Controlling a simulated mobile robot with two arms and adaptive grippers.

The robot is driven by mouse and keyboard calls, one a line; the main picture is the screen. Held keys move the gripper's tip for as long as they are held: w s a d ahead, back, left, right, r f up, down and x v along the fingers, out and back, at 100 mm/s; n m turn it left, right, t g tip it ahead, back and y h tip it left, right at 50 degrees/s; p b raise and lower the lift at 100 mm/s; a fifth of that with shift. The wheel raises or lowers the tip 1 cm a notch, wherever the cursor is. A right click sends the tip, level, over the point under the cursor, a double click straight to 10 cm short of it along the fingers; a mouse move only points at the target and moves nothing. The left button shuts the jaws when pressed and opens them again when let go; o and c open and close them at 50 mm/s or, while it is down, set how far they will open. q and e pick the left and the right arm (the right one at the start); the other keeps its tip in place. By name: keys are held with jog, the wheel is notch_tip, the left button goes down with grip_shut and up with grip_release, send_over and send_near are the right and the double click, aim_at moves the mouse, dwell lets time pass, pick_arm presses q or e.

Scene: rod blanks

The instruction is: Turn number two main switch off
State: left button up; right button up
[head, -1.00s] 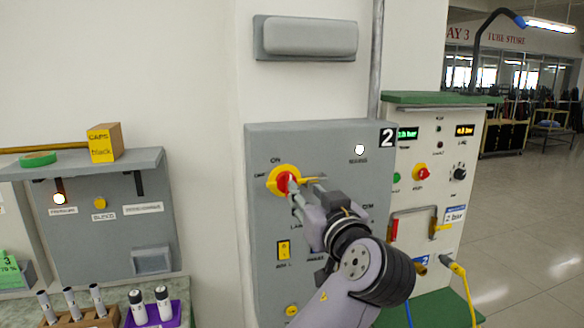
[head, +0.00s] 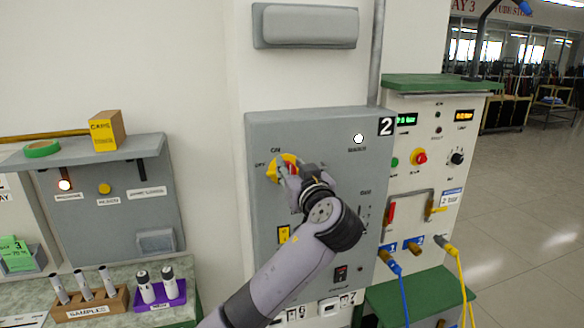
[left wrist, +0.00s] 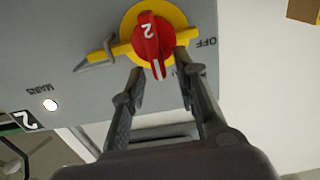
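The number two main switch is a red rotary handle (head: 291,168) on a yellow round plate (head: 275,173), at the upper left of the grey panel (head: 330,122) marked 2. In the left wrist view the red handle (left wrist: 149,38) stands upright in the picture, with OFF lettered to its right. My left gripper (head: 288,178) is at the switch and partly covers it. In the left wrist view its fingers (left wrist: 160,68) are spread, one on each side of the handle's lower end. I cannot tell whether they touch it. My right gripper is out of view.
A white lamp (head: 358,138) labelled MAINS is lit on the panel. A metal hook (left wrist: 97,58) hangs through the yellow tab beside the switch. A shelf with a yellow box (head: 106,130) is at left; a white cabinet (head: 440,160) with a handle and cables is at right.

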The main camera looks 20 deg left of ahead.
pick_arm(q)
grip_shut()
dwell(0.6)
